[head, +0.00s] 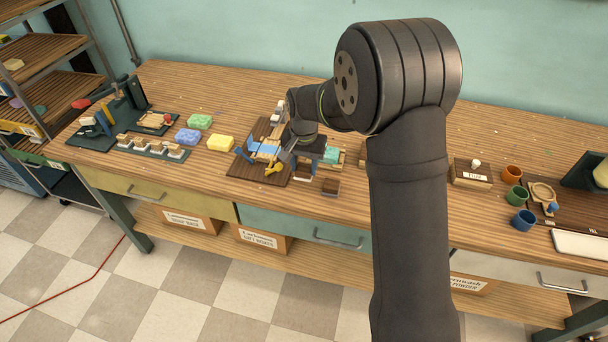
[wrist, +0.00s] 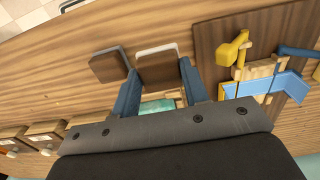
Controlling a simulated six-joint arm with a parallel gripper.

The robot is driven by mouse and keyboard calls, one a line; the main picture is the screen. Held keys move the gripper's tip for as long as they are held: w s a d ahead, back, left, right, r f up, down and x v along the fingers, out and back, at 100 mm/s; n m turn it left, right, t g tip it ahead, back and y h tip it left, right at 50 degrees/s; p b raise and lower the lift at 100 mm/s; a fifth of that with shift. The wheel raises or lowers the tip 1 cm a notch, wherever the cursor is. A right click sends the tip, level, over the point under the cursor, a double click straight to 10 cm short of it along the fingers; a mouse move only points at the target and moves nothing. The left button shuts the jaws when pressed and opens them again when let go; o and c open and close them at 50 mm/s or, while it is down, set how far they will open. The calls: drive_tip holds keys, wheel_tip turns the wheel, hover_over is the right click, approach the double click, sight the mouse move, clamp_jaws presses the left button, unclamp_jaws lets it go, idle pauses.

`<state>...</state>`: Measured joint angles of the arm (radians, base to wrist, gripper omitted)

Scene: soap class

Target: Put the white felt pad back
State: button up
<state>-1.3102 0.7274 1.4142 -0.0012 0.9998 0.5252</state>
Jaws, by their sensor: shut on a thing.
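The white felt pad is a brown block with a white edge (wrist: 160,62). In the wrist view it sits between the two blue fingers of my gripper (wrist: 160,84), which is shut on it. In the head view my gripper (head: 304,166) is low over the middle of the bench, and the arm and fingers hide most of the pad. I cannot tell whether the pad touches the bench. A similar brown block with a dark grey edge (wrist: 112,65) stands just left of the pad in the wrist view; it also shows in the head view (head: 330,187).
A dark board (head: 245,168) with a wooden fixture, blue piece and yellow clamp (wrist: 232,48) lies close beside my gripper. A teal soap (head: 331,155) sits behind it, partly hidden. Yellow (head: 220,143), green and blue sponges lie left.

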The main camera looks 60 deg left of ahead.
sight(304, 168)
drive_tip(key=shift+f, duration=2)
drive_tip(key=shift+f, duration=0.1)
drive_tip(key=o, duration=0.9)
drive_tip(key=shift+o, duration=0.2)
wheel_tip(304, 168, up, 12)
drive_tip(key=shift+r, duration=0.15)
wheel_tip(304, 168, down, 12)
drive_tip(key=shift+r, duration=1.7)
